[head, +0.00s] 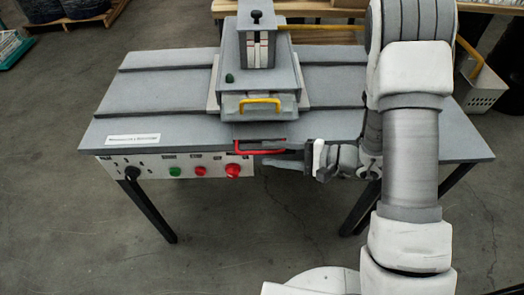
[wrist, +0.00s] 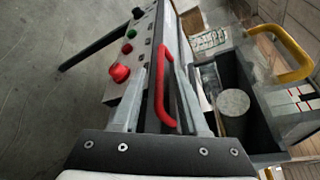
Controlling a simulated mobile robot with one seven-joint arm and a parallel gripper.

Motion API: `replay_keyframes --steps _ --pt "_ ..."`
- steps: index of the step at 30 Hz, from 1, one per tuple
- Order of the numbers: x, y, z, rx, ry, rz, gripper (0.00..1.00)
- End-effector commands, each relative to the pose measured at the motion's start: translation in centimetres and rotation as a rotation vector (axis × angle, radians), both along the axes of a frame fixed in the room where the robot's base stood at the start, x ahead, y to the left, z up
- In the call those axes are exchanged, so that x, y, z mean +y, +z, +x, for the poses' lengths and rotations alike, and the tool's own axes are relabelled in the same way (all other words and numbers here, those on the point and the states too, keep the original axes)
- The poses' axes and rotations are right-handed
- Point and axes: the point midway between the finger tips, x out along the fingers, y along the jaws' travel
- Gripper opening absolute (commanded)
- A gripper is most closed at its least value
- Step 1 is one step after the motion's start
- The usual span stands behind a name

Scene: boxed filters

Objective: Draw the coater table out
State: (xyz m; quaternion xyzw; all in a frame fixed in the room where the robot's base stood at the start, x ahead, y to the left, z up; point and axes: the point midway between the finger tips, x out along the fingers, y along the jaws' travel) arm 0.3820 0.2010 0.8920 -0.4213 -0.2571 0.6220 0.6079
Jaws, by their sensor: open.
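The coater (head: 262,75) is a grey housing in the middle of a long grey bench. A red bar handle (head: 258,147) is at the bench's front edge below it; I take it to belong to the coater table, whose body is mostly hidden. In the wrist view the red handle (wrist: 163,90) runs lengthwise between my two fingers, with gaps visible on both sides. My gripper (head: 272,158) is open at the front edge, reaching in from the right. It also shows in the wrist view (wrist: 160,78). I cannot tell whether a finger touches the handle.
A yellow handle (head: 260,103) is on the coater front above the red one. A control panel (head: 175,167) with a black knob, green button and red buttons is left of my gripper. A pale round disc (wrist: 233,102) shows inside a dark box. Open floor lies in front.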

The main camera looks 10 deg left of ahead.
Motion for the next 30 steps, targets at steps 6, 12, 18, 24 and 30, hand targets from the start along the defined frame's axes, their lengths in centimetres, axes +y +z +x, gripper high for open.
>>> replay_keyframes --steps 6,12,18,24,30 --pt "2.6 -0.6 0.2 0.001 0.002 0.000 0.43" --pt "3.1 -0.7 0.3 0.001 0.000 0.000 0.43" --pt "3.1 -0.7 0.3 0.001 0.000 0.000 0.40" --pt "3.1 -0.7 0.3 0.001 0.000 0.000 0.04" --pt "3.0 -0.7 0.3 0.001 -0.001 0.001 0.00"
